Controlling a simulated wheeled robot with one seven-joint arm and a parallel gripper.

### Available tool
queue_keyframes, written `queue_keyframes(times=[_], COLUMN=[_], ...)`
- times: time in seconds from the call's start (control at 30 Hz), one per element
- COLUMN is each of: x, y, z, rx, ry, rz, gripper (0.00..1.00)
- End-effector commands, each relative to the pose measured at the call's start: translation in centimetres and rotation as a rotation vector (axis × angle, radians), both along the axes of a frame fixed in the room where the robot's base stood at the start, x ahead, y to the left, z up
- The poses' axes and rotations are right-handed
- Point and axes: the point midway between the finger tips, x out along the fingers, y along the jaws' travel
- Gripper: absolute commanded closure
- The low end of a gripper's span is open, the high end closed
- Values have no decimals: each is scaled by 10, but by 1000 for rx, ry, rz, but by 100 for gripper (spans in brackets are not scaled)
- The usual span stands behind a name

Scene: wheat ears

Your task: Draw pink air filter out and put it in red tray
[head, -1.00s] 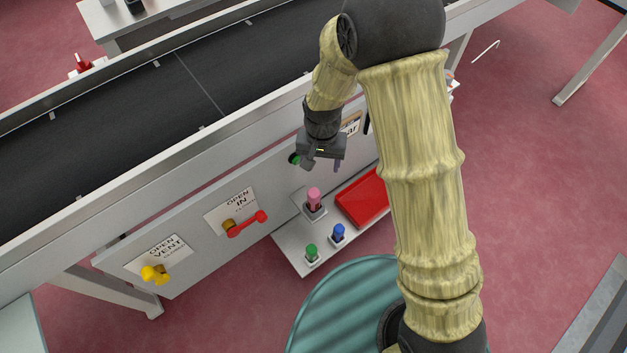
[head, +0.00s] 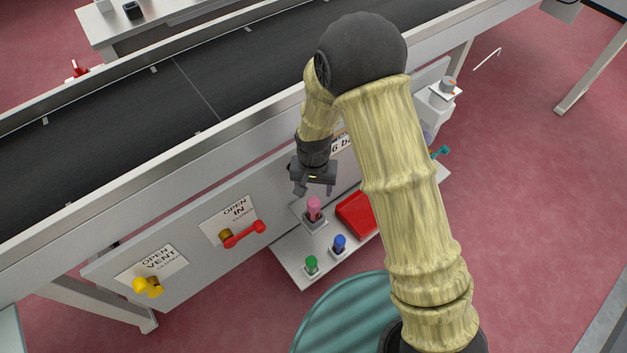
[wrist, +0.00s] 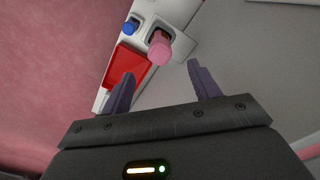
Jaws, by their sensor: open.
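The pink air filter (head: 314,206) stands upright in a holder on the white shelf, and it also shows in the wrist view (wrist: 159,48). The red tray (head: 357,214) lies to its right on the same shelf, partly hidden by my arm, and it shows in the wrist view (wrist: 128,66). My gripper (head: 313,190) is open and empty, just above the pink filter in the head view. In the wrist view the filter appears beyond the fingertips (wrist: 160,75), between their lines and apart from them.
A blue filter (head: 339,242) and a green filter (head: 311,263) stand at the shelf's front. A red valve handle (head: 244,235) and a yellow one (head: 148,287) are on the panel to the left. A conveyor (head: 150,110) runs behind.

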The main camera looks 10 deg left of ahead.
Motion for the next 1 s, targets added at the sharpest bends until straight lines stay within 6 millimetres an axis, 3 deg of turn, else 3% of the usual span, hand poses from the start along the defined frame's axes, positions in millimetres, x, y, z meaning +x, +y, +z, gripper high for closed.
queue_keyframes(times=[0.1, 0.6, 0.8, 1.0], x=[0, -1, 0, 0], y=[0, 0, 0, 0], z=[-23, -103, -120, -121], rx=[-1, 0, 0, 1], ry=[3, 2, 1, 0], rz=[0, 0, 0, 0], gripper=[39, 39, 39, 39])
